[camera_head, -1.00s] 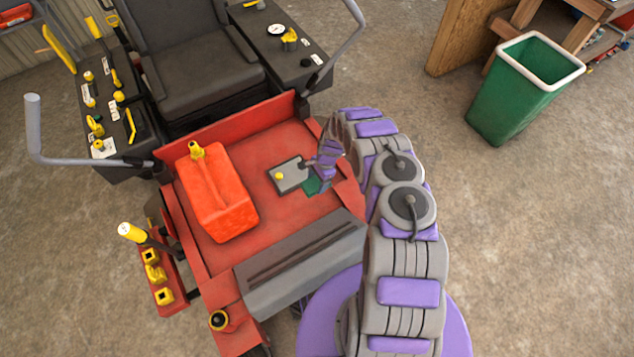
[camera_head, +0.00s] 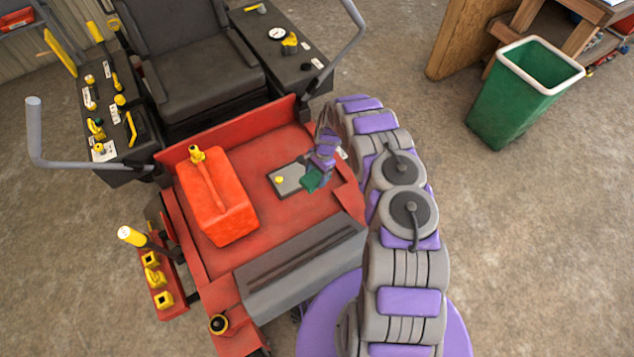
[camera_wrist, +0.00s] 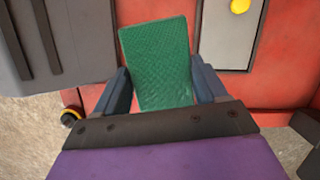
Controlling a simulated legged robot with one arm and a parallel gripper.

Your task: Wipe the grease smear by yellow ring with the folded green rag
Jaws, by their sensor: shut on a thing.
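The folded green rag (camera_head: 313,180) is in my gripper (camera_head: 320,170), over the red deck at the right end of a grey plate. In the wrist view the rag (camera_wrist: 158,65) stands out between the two blue-grey fingers of my gripper (camera_wrist: 161,86), which are shut on it. A black knob with a yellow ring (camera_head: 218,323) is at the deck's front left corner; it also shows at the left of the wrist view (camera_wrist: 72,117). I cannot make out a grease smear in either view.
The red deck (camera_head: 265,150) carries a red fuel can (camera_head: 215,205) at left and the grey plate (camera_head: 287,181) with a yellow knob. A grey ribbed step (camera_head: 300,268) lies in front. Consoles and a seat stand behind. A green bin (camera_head: 510,105) is at upper right.

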